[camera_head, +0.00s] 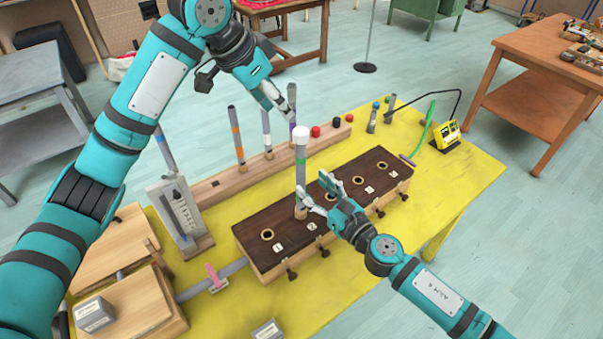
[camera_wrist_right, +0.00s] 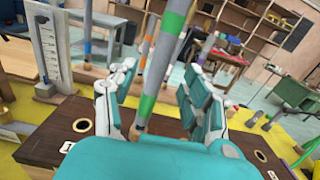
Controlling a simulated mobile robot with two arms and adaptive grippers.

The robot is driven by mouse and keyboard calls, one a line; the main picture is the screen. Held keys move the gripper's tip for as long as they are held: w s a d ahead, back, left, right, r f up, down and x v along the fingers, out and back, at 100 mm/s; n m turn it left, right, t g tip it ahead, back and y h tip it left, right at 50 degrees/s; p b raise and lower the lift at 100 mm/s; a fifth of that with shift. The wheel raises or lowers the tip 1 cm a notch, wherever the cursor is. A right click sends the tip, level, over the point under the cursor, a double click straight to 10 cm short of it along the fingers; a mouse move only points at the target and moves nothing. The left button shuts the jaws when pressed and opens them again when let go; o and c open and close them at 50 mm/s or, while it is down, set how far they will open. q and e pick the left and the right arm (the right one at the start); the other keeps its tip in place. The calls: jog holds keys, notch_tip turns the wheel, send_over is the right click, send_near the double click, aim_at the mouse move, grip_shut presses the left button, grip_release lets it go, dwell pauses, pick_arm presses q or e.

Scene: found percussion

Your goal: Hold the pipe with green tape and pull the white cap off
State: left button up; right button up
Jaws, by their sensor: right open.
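The pipe with green tape (camera_head: 301,174) stands upright in the dark-topped wooden block (camera_head: 262,218). Its white cap (camera_head: 301,133) is on the top end.
Behind, a wooden rack (camera_head: 225,183) holds several taped pipes and red and black caps. A white gauge board (camera_head: 174,211) stands at left. A yellow device (camera_head: 447,136) with a black cable sits at the yellow table's right. The table's front right is clear.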

aim_at(304, 178)
jog(key=x, duration=0.5)
jog(key=shift+w+a, duration=0.25)
jog(key=shift+w, duration=0.1)
grip_shut()
pick_arm(q)
jog(key=shift+w+a+f, duration=0.1)
jog(key=shift+w+a, duration=0.05)
jog(key=shift+w, duration=0.05)
pick_arm(e)
jog(key=shift+f, duration=0.2)
dwell(0.5)
